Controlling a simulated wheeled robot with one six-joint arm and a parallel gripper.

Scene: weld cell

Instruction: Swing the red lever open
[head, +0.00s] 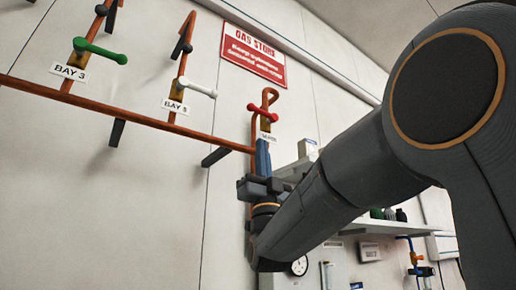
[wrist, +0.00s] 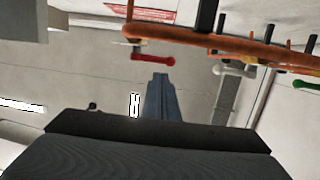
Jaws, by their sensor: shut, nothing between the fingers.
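The red lever (head: 263,112) sits on an orange valve at the right end of the orange pipe, above a small label. It also shows in the wrist view (wrist: 153,59), lying roughly sideways with a round knob at its right end. My gripper (head: 262,146) is below the lever in the head view, its blue-grey fingers pointing up and together. In the wrist view the fingertips (wrist: 160,76) appear just below the knob end. Whether they touch the lever I cannot tell. Nothing shows between the fingers.
A green lever (head: 100,51) labelled BAY 3 and a white lever (head: 197,87) sit on the same orange pipe (head: 130,115) to the left. Dark brackets jut from the wall. A red sign (head: 253,55) hangs above. A shelf (head: 370,227) is at right, partly behind my arm.

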